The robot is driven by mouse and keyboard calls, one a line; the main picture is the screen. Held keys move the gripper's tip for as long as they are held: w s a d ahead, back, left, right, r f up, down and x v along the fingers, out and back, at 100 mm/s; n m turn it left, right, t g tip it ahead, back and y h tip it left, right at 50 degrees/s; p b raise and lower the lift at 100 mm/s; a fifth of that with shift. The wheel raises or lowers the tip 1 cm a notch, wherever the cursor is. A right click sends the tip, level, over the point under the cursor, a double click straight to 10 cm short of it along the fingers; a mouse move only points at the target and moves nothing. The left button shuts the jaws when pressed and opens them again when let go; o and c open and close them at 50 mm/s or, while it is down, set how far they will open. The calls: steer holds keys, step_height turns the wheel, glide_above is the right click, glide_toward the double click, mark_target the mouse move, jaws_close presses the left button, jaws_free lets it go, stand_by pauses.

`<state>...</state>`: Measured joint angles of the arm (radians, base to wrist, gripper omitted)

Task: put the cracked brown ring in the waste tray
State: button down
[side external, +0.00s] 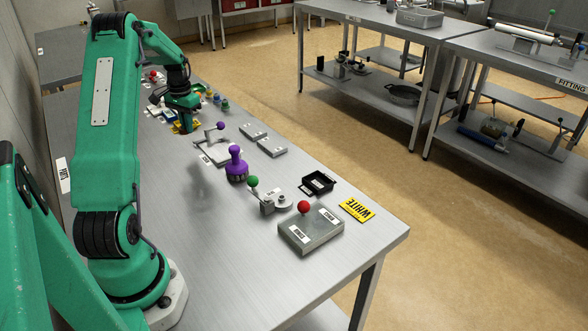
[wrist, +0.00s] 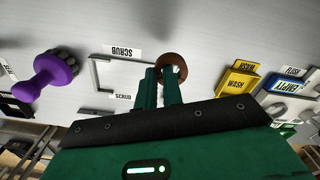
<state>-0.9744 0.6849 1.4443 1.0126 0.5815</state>
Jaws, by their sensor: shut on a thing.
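My gripper (wrist: 160,84) is shut on a brown ring (wrist: 183,72), which shows at the fingertips in the wrist view; no crack can be made out. In the side external view my gripper (side external: 185,122) is low over the far part of the bench. A small black open tray (side external: 318,183) stands well to the right, near the bench edge, beside a yellow WHITE label. I cannot read the word "waste" on it or on any other tray.
The SCRUB frame (wrist: 95,75) and purple-handled brush (wrist: 45,75) are left. A grey box with a red knob (side external: 311,232) is near the front edge.

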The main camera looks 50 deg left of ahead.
steer(key=w+d+r, duration=0.3)
steer(key=d, duration=0.2)
steer(key=shift+r, duration=0.3)
steer(key=shift+d, duration=0.15)
steer(key=w+d+r+m, duration=0.1)
steer(key=w+d+r, duration=0.15)
steer(key=d, duration=0.45)
steer(key=w+d+r+m, duration=0.1)
steer(key=w+d, duration=0.2)
steer(key=d, duration=0.3)
steer(key=w+d+r, duration=0.1)
steer(key=w+d, duration=0.2)
steer(key=d, duration=0.4)
steer(key=s+d+r+m, duration=0.1)
steer(key=d+r, duration=0.1)
steer(key=d, duration=0.8)
steer(key=s+d+r+m, duration=0.1)
steer(key=d+r+m, duration=0.1)
steer(key=d, duration=0.8)
steer(key=w+d+f+n, duration=0.4)
steer(key=w+f+n, duration=0.1)
steer(key=w+f, duration=0.25)
glide_above(322, 185)
step_height(322, 185, down, 6)
steer(key=shift+s+f, duration=0.1)
steer(key=shift+f, duration=2)
steer(key=shift+f, duration=0.6)
